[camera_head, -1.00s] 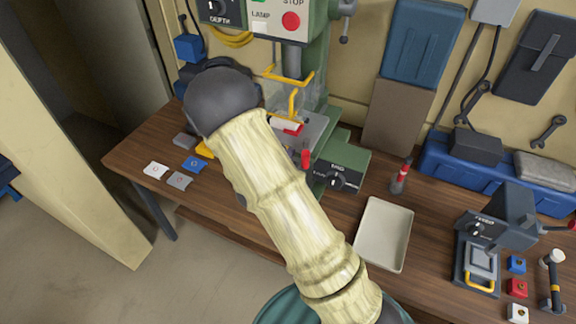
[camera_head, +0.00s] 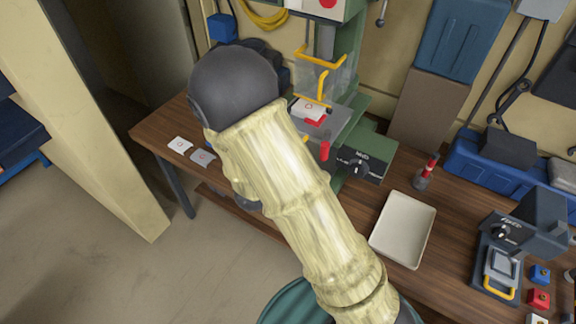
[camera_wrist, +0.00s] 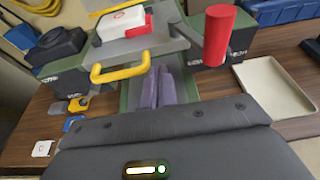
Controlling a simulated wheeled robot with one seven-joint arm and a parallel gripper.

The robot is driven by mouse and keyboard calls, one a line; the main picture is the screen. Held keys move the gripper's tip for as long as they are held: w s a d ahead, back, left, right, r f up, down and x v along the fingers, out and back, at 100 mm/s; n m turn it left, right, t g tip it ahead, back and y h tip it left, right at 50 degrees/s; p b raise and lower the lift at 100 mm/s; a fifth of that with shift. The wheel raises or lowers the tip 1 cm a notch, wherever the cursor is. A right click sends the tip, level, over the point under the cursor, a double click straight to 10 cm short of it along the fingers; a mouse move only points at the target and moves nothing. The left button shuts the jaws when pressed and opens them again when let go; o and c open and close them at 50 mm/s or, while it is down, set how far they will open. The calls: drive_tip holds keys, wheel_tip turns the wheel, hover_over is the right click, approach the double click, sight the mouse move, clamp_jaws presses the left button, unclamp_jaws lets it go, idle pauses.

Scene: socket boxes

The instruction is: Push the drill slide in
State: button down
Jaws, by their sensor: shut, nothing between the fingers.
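The drill slide is a grey plate (camera_wrist: 142,43) with a yellow bar handle (camera_wrist: 120,70) at its near edge in the wrist view. A red and white box (camera_wrist: 122,22) sits on it; the box also shows in the head view (camera_head: 309,112). The green drill machine (camera_head: 370,150) stands on the bench, with a clear guard (camera_head: 322,80) above the box. My gripper (camera_wrist: 160,80) is shut and empty, its fingers close beside the yellow handle in the wrist view. I cannot tell whether they touch it. My arm hides the gripper in the head view.
A red upright cylinder (camera_wrist: 217,38) stands right of the slide. A cream tray (camera_head: 403,228) lies right of the drill. A grey press (camera_head: 515,250) and small coloured boxes are farther right. Flat tiles (camera_head: 180,144) lie at the bench's left.

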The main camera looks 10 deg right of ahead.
drive_tip(key=b+v, duration=0.1)
drive_tip(key=v, duration=0.4)
drive_tip(key=shift+w+a, duration=0.15)
drive_tip(key=shift+a, duration=0.05)
drive_tip(key=shift+w, duration=0.1)
